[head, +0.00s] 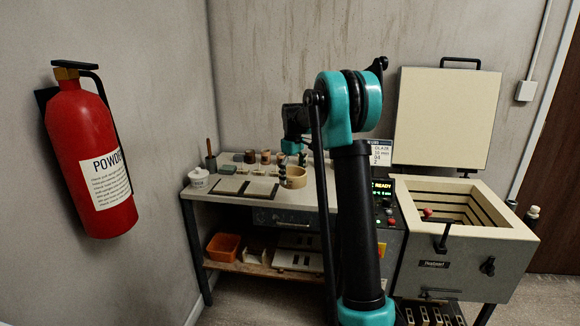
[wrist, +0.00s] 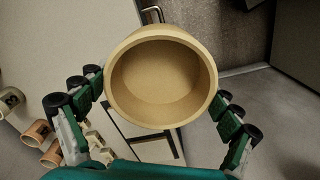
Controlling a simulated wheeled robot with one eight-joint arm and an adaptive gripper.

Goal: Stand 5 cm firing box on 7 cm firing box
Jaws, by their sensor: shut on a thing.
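A round, tan, hollow firing box (wrist: 160,85) fills the middle of the wrist view, its open mouth toward the camera. My gripper (wrist: 160,92) has its green and black fingers on either side of it and is shut on it. In the head view a tan round box (head: 293,178) shows at the worktable, just below my gripper (head: 300,160). I cannot tell from its size whether it is the 5 cm or the 7 cm one. I cannot make out a second firing box; my arm hides part of the table.
Several small clay tubes (head: 265,157) stand behind on the worktable (head: 220,192). Flat tiles (head: 262,189) and a white jar (head: 199,178) are to the left. An open kiln (head: 448,205) with raised lid (head: 446,117) stands right. A fire extinguisher (head: 90,150) hangs left.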

